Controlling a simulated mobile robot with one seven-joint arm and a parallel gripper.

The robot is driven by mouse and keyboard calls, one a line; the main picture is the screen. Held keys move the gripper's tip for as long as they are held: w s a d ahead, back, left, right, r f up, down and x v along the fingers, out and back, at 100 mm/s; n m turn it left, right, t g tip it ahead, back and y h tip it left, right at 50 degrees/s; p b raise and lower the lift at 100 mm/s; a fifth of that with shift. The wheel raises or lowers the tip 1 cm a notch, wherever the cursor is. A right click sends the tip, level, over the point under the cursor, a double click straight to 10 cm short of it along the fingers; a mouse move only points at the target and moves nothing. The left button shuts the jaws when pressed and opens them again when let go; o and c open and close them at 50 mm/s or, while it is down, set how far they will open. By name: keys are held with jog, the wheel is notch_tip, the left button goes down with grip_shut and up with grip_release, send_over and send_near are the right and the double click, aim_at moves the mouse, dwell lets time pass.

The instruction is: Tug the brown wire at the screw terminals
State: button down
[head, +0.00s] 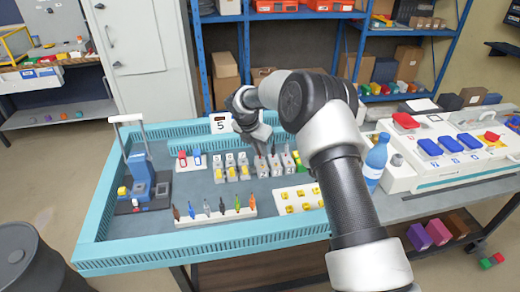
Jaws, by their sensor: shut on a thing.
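My gripper (262,150) points down over the row of grey socket boxes on the workbench. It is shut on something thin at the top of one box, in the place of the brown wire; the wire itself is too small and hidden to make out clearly. The socket box (261,170) under my gripper stands upright in the row. Its screw terminals are too small to see. More boxes with yellow parts (232,173) stand just to the left, and others (289,164) to the right.
A white rack (215,219) with several coloured upright pieces stands in front. A white tray (297,199) with yellow parts lies at front right. A blue press-like stand (140,180) is at left. A blue bottle (377,160) stands right of my arm. The bench's raised teal rim (200,258) surrounds the work area.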

jog(key=shift+f, duration=0.25)
dwell(0.3)
jog(key=c, duration=1.3)
grip_release()
notch_tip(320, 180, up, 8)
jog(key=p, duration=0.5)
jog(key=shift+f+p, duration=0.2)
jog(key=shift+p, duration=0.1)
